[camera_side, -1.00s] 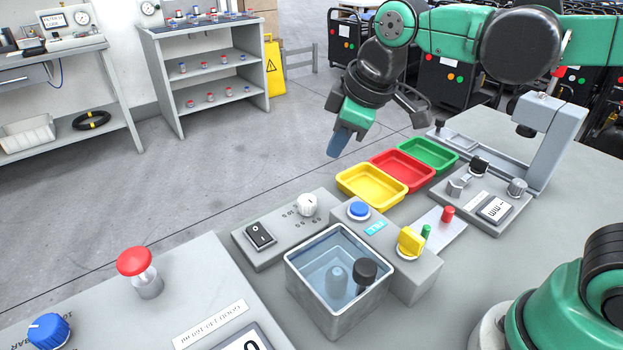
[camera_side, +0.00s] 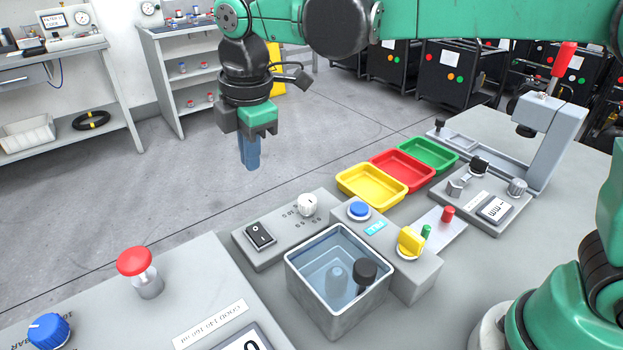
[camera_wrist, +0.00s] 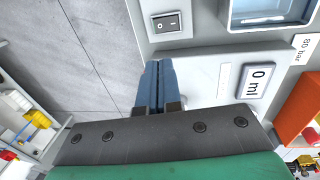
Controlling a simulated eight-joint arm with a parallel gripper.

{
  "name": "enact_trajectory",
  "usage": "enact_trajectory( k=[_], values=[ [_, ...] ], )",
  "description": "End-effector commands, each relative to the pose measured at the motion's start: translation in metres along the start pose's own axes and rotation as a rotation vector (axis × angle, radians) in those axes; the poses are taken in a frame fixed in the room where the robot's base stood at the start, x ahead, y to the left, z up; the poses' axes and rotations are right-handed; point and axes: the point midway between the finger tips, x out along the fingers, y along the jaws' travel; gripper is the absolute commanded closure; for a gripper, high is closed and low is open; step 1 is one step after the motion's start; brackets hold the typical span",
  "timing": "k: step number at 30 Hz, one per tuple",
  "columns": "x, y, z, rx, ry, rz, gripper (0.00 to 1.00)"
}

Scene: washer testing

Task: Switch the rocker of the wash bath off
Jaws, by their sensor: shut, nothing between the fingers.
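The black rocker (camera_side: 260,235) is set in the grey control panel (camera_side: 275,250) behind and left of the wash bath (camera_side: 338,285), a square metal tank of clear water with a dark-topped part in it. The rocker also shows in the wrist view (camera_wrist: 165,22), above the fingertips. Its tilt is too small to tell. My gripper (camera_side: 251,166) points down with its blue fingers together and empty. It appears above the panel in the side view, apart from the rocker. The fingers also show in the wrist view (camera_wrist: 160,64).
A white knob (camera_side: 307,204) stands on the same panel, right of the rocker. A blue button (camera_side: 358,209) and a yellow knob (camera_side: 410,242) are farther right. A red mushroom button (camera_side: 134,262) stands up at front left. Yellow, red and green trays lie behind.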

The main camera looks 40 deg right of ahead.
Motion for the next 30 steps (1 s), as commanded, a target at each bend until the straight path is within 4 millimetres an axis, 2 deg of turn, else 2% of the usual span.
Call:
enact_trajectory(
  k=[5, 15, 21, 25, 30],
  values=[
    [0.014, 0.001, 0.0, 0.002, 0.0, 0.0, 1.0],
    [0.084, 0.001, 0.0, 0.003, 0.0, 0.001, 1.0],
    [0.119, 0.0, 0.0, 0.003, 0.0, 0.001, 1.0],
    [0.133, 0.0, 0.0, 0.003, 0.001, 0.001, 1.0],
    [0.14, 0.0, 0.0, 0.003, 0.001, 0.001, 1.0]
  ],
)
